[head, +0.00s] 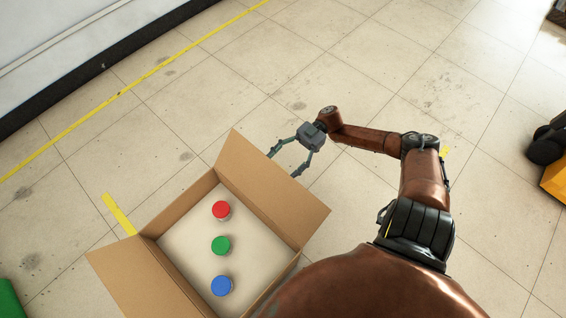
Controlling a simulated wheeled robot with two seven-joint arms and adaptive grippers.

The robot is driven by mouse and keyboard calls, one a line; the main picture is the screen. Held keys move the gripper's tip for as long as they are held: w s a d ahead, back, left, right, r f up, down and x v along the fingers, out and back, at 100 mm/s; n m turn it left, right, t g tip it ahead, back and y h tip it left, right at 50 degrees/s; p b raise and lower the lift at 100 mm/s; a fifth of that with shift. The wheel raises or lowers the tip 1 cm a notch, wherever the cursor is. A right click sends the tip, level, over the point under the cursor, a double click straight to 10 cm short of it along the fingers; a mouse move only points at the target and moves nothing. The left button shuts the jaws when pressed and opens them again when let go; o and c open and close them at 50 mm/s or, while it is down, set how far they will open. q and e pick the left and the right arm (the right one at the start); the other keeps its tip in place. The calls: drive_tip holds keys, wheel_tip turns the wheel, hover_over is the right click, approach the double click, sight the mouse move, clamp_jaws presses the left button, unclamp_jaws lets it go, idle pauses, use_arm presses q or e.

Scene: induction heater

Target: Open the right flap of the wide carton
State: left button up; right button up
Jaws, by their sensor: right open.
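The wide carton (188,200) stands on the floor at the lower left of the head view, open at the top. Its right flap (272,190) is swung outward from the right rim. Its left flap (130,278) is also swung outward. Inside are a red button-like piece (221,210), a green one (220,245) and a blue one (221,286) on a pale surface. My right gripper (282,165) is open and empty, its fingertips close to the right flap's outer edge. I cannot tell whether they touch it. My left gripper is out of view.
The tiled floor (330,80) is clear behind and right of the carton. A yellow strip (118,213) lies beside the carton. A black and yellow machine (548,145) stands at the right edge.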

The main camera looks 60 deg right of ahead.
drive_tip(key=c, duration=1.7)
